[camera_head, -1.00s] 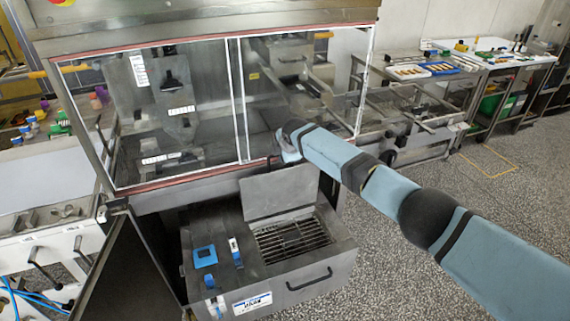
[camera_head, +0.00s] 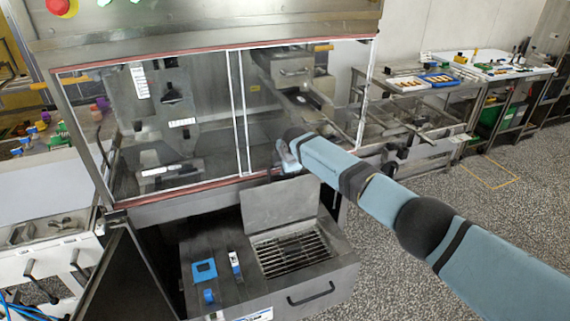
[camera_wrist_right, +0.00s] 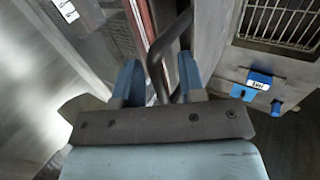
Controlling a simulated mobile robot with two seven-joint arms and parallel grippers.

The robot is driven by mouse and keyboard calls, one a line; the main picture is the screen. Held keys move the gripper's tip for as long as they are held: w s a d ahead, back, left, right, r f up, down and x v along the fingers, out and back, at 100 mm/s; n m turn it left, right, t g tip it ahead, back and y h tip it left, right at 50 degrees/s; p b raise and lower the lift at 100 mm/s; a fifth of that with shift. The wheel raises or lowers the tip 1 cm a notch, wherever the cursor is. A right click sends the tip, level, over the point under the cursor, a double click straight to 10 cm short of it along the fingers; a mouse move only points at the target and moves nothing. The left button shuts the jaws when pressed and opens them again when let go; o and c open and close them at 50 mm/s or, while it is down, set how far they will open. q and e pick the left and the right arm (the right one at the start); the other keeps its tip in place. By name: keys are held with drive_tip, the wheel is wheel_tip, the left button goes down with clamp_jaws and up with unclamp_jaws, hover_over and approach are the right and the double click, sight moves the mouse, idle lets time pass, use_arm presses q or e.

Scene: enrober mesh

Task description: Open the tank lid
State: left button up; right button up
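The tank (camera_head: 330,275) is a grey metal box low under the glazed machine. Its flat grey lid (camera_head: 278,203) stands raised at the back of the opening, and the grate (camera_head: 292,252) inside is exposed; the grate also shows in the wrist view (camera_wrist_right: 280,22). My right gripper (camera_head: 287,160) is at the lid's top edge, in front of the glass. In the wrist view, its two blue fingers (camera_wrist_right: 158,82) are apart, with a dark bent handle bar (camera_wrist_right: 156,65) between them and visible gaps beside it. My left gripper is not in view.
The glazed cabinet (camera_head: 190,120) is close behind the right gripper. An open cabinet door (camera_head: 125,275) stands left of the tank. Blue fittings (camera_head: 205,269) sit on the tank's top. Open floor (camera_head: 430,240) lies to the right, with worktables (camera_head: 500,70) beyond.

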drive_tip(key=shift+s+r, duration=0.15)
drive_tip(key=shift+r, duration=0.25)
drive_tip(key=v, duration=1.3)
drive_tip(key=s+f+m+t+y+p, duration=0.15)
drive_tip(key=s+f+m+y, duration=0.45)
drive_tip(key=s+f, duration=1.4)
drive_tip(key=s+d+f+m+t+h+p, duration=0.1)
drive_tip(key=s+d+m, duration=0.5)
drive_tip(key=s, duration=0.7)
drive_tip(key=s+d+f+m+t+h+p, duration=0.1)
drive_tip(key=s+d+f+m+t+h, duration=0.1)
drive_tip(key=s+d+f+m+h, duration=0.2)
drive_tip(key=s+d+f+m, duration=0.1)
drive_tip(key=s+d+m, duration=0.2)
drive_tip(key=s+d, duration=0.3)
drive_tip(key=shift+s+d+f+p, duration=0.15)
drive_tip(key=shift+s+p, duration=0.15)
drive_tip(key=shift+s, duration=1.4)
drive_tip(key=shift+d+t, duration=0.1)
drive_tip(key=shift+t, duration=0.15)
